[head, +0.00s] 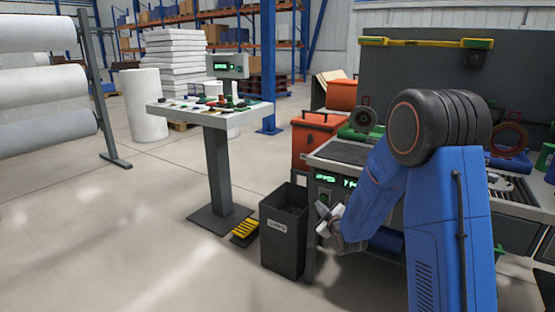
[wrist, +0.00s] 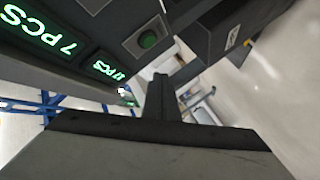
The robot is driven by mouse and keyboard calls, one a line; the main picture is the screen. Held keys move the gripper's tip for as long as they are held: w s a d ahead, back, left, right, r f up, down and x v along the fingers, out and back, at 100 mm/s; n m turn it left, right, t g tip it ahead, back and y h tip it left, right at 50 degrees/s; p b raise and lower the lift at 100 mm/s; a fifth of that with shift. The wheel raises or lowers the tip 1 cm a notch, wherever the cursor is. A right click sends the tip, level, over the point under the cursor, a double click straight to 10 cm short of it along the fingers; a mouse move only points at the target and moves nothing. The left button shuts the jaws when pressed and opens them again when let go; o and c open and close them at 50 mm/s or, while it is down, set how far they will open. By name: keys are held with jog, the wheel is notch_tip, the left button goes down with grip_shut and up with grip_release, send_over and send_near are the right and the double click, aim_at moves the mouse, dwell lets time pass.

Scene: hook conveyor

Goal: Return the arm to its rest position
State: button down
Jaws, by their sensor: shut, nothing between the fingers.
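My gripper (head: 323,214) is low in front of the left end of the workbench (head: 335,160), just right of the black bin (head: 284,232) in the head view. My blue arm folds down from the right side of that view. In the wrist view the gripper's fingers (wrist: 160,88) are together and point away from the camera, with nothing between them. Green-lit counter displays (wrist: 40,32) on the bench front are close by at the upper left of the wrist view. A round green button (wrist: 148,39) is beside them.
A control pedestal (head: 217,165) with a yellow-striped foot pedal (head: 245,229) stands left of the bin. An orange bin (head: 313,140) stands behind the bench's left end. White rolls on a rack (head: 45,85) are at the far left. The floor at the front left is clear.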

jog(key=s+d+r+m+g+h, duration=0.1)
jog(key=s+d+r+m+g, duration=0.15)
jog(key=s+r, duration=0.45)
jog(key=s+d+r+m+g+h, duration=0.1)
jog(key=s+d+r+m+g, duration=0.2)
jog(key=s, duration=0.8)
jog(key=s+r+m+g, duration=0.2)
jog(key=s+m+g, duration=0.3)
jog(key=s, duration=2.9)
jog(key=shift+s+d+g, duration=0.3)
jog(key=shift+d+g, duration=0.05)
